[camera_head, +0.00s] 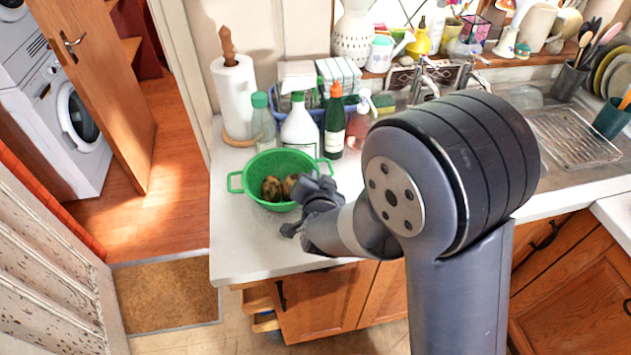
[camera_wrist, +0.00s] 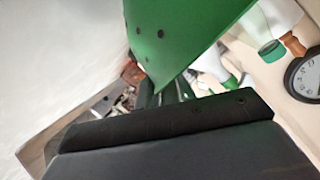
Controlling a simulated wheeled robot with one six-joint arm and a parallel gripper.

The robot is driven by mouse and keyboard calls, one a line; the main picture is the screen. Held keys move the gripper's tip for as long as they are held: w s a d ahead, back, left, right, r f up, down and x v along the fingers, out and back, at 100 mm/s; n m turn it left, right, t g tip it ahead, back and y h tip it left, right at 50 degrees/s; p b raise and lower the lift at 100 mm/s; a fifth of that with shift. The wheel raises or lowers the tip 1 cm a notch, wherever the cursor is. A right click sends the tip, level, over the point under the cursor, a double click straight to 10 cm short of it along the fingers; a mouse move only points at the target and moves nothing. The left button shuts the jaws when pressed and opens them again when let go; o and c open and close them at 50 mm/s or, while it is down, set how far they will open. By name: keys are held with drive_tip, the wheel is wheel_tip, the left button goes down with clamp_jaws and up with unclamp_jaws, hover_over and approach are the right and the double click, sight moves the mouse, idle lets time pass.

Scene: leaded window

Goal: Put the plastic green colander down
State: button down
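The green plastic colander (camera_head: 262,165) is at the left end of the white counter, upright, with brown potato-like things (camera_head: 272,188) inside. I cannot tell whether its base touches the counter. My gripper (camera_head: 306,205) is at the colander's right front side, low over the counter. In the wrist view the colander's green wall (camera_wrist: 185,30) fills the top middle, very close. It narrows down to between the dark fingers of my gripper (camera_wrist: 166,93), which look closed on its edge. The fingertips are largely hidden.
A paper towel roll (camera_head: 235,95), a clear green-capped bottle (camera_head: 262,120), a white bottle (camera_head: 299,128) and a dark green bottle (camera_head: 333,125) stand behind the colander. The counter (camera_head: 240,245) in front is bare to its edge. The sink is to the right.

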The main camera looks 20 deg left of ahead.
drive_tip(key=shift+f, duration=0.45)
drive_tip(key=shift+f, duration=0.2)
drive_tip(key=c, duration=1.6)
unclamp_jaws()
drive_tip(key=shift+r, duration=0.15)
